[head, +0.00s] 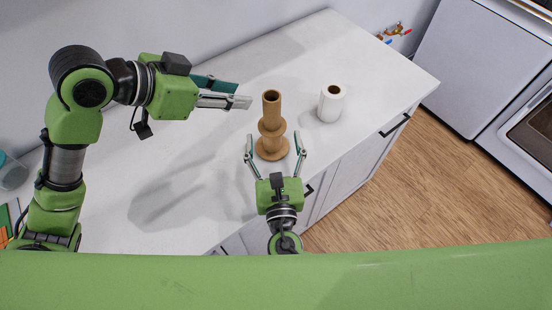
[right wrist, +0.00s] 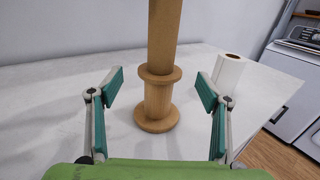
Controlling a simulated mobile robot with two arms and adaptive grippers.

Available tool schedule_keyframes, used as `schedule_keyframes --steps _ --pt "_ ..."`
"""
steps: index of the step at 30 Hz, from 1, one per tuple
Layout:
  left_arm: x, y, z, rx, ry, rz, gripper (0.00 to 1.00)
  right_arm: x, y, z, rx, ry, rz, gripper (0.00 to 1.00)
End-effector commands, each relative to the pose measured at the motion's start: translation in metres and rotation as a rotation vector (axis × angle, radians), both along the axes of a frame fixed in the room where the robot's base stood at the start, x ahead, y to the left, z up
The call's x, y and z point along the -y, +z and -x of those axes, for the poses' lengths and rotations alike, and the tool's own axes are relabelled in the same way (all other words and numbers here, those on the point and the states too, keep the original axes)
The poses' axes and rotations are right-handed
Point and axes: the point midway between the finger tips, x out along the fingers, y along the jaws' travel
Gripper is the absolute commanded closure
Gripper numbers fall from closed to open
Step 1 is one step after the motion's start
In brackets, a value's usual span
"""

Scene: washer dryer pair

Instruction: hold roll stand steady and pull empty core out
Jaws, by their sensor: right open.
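The brown roll stand (head: 272,150) is upright on the white counter, with a round base and a wider ring partway up. The brown empty core (head: 271,104) rises upright above the ring, its hollow top showing. In the right wrist view the core (right wrist: 165,30) is cut off at the top, above the stand (right wrist: 157,104). My right gripper (head: 275,138) is open, its fingers on either side of the stand's lower part without visible contact. My left gripper (head: 243,95) looks open and empty, left of the core's upper end and apart from it.
A white paper roll (head: 330,104) stands upright on the counter right of the stand. White appliances (head: 470,65) stand at the right.

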Motion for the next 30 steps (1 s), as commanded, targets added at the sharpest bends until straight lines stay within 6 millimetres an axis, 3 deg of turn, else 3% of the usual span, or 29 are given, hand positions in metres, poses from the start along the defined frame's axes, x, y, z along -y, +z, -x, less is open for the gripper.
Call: schedule_keyframes --steps 3,9,22,23,28,30 --pt "0.0 0.0 0.0 0.0 0.0 0.0 0.72 -0.002 0.001 -0.024 0.002 -0.001 0.001 0.3" --pt "0.0 0.0 0.0 0.0 0.0 0.0 0.72 -0.003 0.0 -0.049 0.0 0.0 0.0 0.3" --pt "0.0 0.0 0.0 0.0 0.0 0.0 0.72 -0.004 0.0 -0.058 -0.001 0.0 0.0 0.3" --pt "0.0 0.0 0.0 0.0 0.0 0.0 0.72 -0.004 0.0 -0.058 -0.001 0.0 0.0 0.35" --pt "0.0 0.0 0.0 0.0 0.0 0.0 0.72 -0.004 0.0 -0.058 -0.001 0.0 0.0 0.79" --pt "0.0 0.0 0.0 0.0 0.0 0.0 0.67 -0.004 0.0 -0.058 -0.001 0.0 0.0 0.83"
